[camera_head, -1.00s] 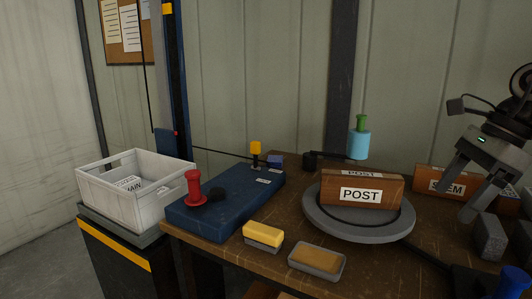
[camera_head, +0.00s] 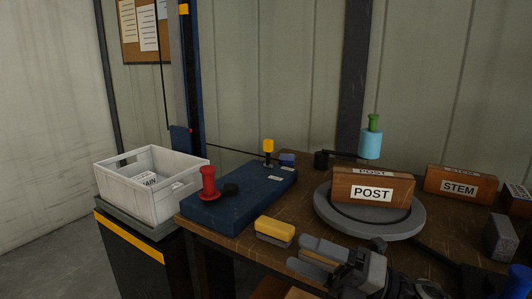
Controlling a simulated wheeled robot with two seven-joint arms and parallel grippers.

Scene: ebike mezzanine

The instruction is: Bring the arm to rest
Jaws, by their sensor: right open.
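My right gripper (camera_head: 300,254) is low in the front of the head view, over the table's front part. Its two grey fingers point left and are apart, with nothing held that I can see. It is in front of the round grey turntable (camera_head: 409,226), which bears the wooden POST block (camera_head: 350,185). The grey tray with the tan pad is mostly hidden behind the fingers. My left gripper is not in view.
A yellow-topped block (camera_head: 275,228) lies just left of the fingers. A blue base (camera_head: 255,192) with a red knob (camera_head: 208,182) stands further left, beside a white crate (camera_head: 180,205).

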